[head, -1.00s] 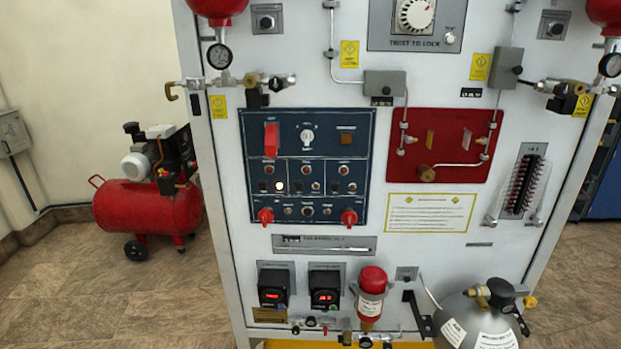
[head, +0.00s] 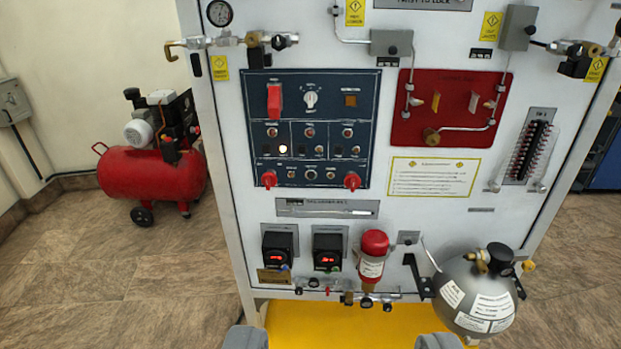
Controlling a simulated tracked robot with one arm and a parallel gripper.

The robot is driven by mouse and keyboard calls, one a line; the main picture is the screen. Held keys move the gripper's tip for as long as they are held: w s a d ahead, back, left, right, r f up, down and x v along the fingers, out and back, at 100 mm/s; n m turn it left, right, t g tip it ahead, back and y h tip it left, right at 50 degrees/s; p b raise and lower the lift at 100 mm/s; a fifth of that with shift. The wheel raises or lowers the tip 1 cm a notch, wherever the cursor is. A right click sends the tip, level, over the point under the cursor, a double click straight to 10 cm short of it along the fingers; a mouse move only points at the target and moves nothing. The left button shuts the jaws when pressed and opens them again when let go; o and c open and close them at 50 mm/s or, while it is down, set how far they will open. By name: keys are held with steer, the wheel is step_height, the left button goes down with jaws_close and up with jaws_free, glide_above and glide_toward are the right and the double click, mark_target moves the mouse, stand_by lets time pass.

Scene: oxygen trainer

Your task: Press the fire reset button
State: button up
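A dark blue control panel (head: 312,118) is on the white upright board, left of centre.
A red plate with pipes (head: 420,125) is right of the panel. Below are two digital meters (head: 328,258), a red-capped cylinder (head: 373,255) and a protruding grey gas bottle (head: 473,290) at lower right. A red compressor (head: 150,178) stands left. Floor at lower left is clear.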

jaws_close()
stand_by(1.5)
